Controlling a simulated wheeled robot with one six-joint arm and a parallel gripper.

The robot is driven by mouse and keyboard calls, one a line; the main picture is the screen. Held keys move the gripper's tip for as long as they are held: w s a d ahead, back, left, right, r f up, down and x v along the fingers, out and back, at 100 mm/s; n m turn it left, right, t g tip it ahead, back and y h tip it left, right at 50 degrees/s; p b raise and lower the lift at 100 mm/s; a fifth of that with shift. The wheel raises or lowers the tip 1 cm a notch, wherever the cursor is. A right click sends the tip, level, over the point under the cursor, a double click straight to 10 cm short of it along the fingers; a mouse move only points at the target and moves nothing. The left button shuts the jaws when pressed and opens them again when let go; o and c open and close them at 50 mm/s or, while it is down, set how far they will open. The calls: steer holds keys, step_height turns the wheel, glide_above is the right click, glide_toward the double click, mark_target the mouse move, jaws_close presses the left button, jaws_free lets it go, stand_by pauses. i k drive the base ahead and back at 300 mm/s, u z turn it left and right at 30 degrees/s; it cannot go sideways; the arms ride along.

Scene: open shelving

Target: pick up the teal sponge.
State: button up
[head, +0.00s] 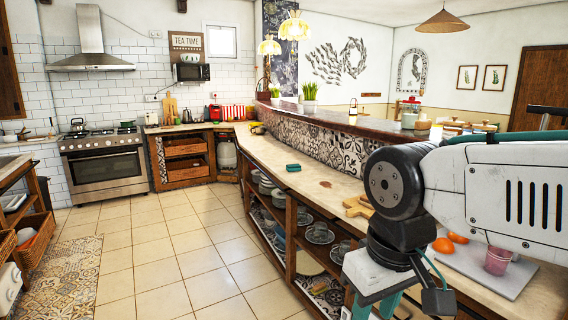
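The teal sponge (293,167) lies on the pale countertop (320,183), near its front edge and left of my arm. It is small and looks like a flat block. My arm comes in from the right. A white block with teal parts hangs at its lower end, at the bottom edge of the head view; this seems to be my gripper (375,304). Its tips are cut off by the frame, so its opening does not show. It is well apart from the sponge, nearer the camera.
A wooden board (358,207) lies on the counter beside my arm. Open shelves with dishes (319,234) are below. A raised patterned bar (335,144) backs the counter. The tiled floor (190,240) is clear.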

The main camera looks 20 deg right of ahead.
mark_target(296, 167)
steer(key=i, duration=1.6)
steer(key=z, duration=0.75)
